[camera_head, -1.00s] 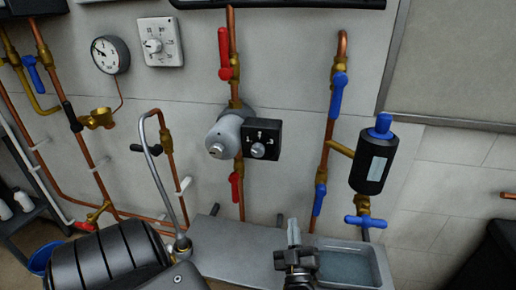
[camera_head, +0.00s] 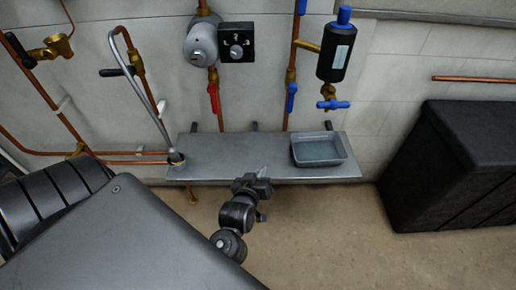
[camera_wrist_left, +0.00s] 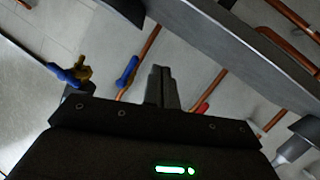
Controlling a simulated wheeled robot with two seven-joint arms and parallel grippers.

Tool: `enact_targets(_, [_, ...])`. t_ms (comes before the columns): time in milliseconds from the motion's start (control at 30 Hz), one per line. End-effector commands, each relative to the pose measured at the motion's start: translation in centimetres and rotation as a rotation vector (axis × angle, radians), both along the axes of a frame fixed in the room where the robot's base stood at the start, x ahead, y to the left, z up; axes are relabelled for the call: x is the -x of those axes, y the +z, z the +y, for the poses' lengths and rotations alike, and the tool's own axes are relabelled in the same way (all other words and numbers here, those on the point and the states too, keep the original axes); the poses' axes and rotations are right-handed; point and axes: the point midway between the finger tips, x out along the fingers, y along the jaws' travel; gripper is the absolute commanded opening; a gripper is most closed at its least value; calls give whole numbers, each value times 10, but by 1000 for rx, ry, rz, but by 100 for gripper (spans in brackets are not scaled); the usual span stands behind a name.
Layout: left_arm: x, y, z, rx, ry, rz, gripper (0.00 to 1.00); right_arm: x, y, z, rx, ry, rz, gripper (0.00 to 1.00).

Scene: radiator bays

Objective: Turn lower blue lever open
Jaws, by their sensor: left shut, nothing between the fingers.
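The lower blue lever (camera_head: 291,97) is on the copper pipe left of the black cylinder and lies roughly along the pipe. It also shows in the left wrist view (camera_wrist_left: 127,72), left of my fingers. My left gripper (camera_head: 262,170) is shut and empty, low in front of the shelf's front edge and apart from the lever. Its closed fingers also show in the left wrist view (camera_wrist_left: 160,86). An upper blue lever (camera_head: 301,6) shows at the top edge of the head view. My right gripper is out of view.
A grey shelf (camera_head: 225,160) carries a tray (camera_head: 340,158) below the pipes. A blue tee handle (camera_head: 333,104) hangs under the black cylinder (camera_head: 335,60). A red lever (camera_head: 213,97) is to the left. A black bin (camera_head: 445,165) stands right; the floor in front is clear.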

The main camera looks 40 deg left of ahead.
Motion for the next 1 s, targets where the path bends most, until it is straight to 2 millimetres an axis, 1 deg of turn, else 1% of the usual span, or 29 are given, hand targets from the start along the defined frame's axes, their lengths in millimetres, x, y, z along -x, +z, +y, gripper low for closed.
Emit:
enact_targets(133, [16, -15, -13, -2, -105, 131, 0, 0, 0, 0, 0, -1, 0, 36])
enact_targets(300, [29, -25, -23, -9, -179, 225, 0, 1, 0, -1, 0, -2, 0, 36])
enact_targets(400, [34, -28, -25, -13, -201, 255, 0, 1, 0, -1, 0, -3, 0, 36])
enact_targets(833, [36, -30, -27, -17, -216, 271, 0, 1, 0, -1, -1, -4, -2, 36])
enact_targets(933, [34, -26, -27, -32, -219, 251, 0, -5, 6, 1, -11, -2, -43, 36])
enact_targets(967, [32, -28, -28, -43, -224, 246, 0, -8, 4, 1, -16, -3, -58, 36])
enact_targets(1000, [32, -39, -30, -62, -235, 257, 0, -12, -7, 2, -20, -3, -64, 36])
